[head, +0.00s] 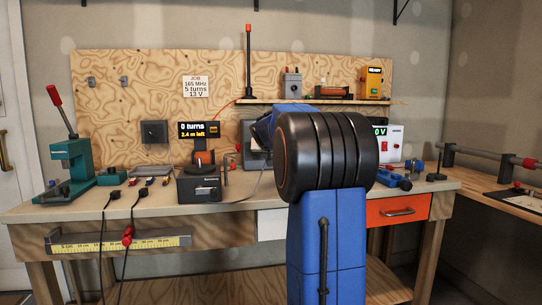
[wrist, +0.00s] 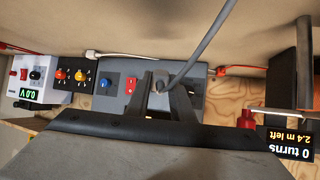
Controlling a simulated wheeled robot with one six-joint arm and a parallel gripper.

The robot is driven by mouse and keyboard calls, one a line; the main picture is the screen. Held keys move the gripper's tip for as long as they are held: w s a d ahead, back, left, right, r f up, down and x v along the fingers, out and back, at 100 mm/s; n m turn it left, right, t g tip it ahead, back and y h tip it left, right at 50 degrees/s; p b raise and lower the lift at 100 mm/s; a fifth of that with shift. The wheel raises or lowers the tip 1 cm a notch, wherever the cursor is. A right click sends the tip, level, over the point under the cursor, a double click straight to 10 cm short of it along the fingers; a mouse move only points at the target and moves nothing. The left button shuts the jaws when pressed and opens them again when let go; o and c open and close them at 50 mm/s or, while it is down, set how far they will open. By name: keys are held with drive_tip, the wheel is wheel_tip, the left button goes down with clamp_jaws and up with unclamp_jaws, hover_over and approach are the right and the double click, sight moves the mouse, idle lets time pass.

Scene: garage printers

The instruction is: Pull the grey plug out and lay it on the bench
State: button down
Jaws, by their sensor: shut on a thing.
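My gripper (wrist: 163,93) is shut on the grey plug (wrist: 160,84) in the wrist view. A thick grey cable (wrist: 203,48) runs from the plug up toward the top of that view. Behind the plug is a grey panel (wrist: 110,102) with a blue knob and a red switch. The fingers cover part of the plug, so I cannot tell whether it is still seated in the panel. In the head view my own arm hides the gripper and plug. The wooden bench (head: 85,211) spans that view.
A winder with a display reading 0 turns (head: 199,130) stands left of my arm. A white supply (head: 391,147) stands to the right. A shelf (head: 330,102) hangs above. A teal press (head: 68,160) stands at the left.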

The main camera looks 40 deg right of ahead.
drive_tip(key=shift+f, duration=3.75)
drive_tip(key=c, duration=1.5)
unclamp_jaws()
drive_tip(key=shift+o, duration=0.2)
drive_tip(key=v, duration=1.7)
drive_tip(key=shift+s+a, duration=0.15)
